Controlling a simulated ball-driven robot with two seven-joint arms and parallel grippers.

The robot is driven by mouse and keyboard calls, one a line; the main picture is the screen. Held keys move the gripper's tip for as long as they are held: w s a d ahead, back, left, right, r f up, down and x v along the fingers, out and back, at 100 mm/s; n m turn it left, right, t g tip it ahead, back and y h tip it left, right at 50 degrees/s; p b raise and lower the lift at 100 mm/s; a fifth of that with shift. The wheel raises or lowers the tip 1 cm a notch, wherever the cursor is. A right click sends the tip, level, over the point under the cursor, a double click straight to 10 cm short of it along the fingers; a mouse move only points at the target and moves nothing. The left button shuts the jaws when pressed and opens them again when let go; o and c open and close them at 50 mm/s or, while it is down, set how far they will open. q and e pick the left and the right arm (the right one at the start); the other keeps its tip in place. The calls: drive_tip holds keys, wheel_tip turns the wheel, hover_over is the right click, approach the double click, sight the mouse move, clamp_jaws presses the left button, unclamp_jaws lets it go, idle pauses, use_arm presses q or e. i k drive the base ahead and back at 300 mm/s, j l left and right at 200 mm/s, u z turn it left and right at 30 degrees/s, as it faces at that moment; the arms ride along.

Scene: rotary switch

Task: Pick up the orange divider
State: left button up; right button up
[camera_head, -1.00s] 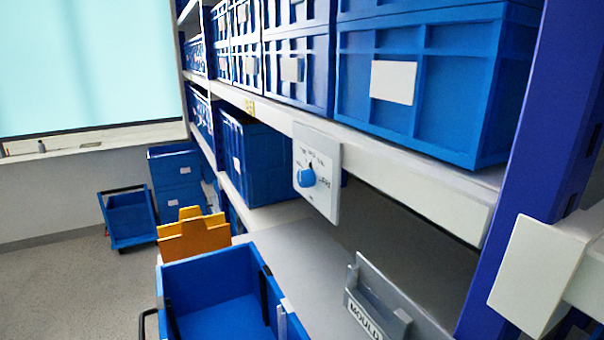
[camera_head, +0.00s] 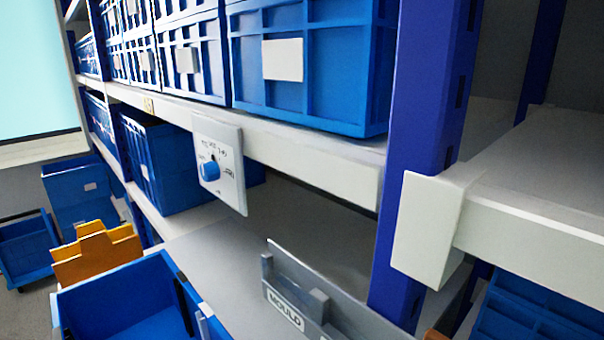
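The orange divider (camera_head: 98,254) has a stepped top edge and stands upright at the lower left in the head view. It is behind the far edge of an open blue bin (camera_head: 125,300), which hides its lower part. I cannot tell whether it touches the bin. Neither of my grippers is in view.
A white panel with a blue rotary knob (camera_head: 208,170) hangs on the shelf edge. A grey holder marked MOULD (camera_head: 285,305) stands on the lower shelf. Blue crates (camera_head: 310,65) fill the upper shelf. A dark blue post (camera_head: 425,110) rises at right. Blue carts (camera_head: 25,248) stand far left.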

sight(99, 255)
drive_tip(key=k+j+u, duration=0.1)
drive_tip(key=j+u, duration=0.4)
drive_tip(key=u, duration=0.25)
drive_tip(key=j+u, duration=0.35)
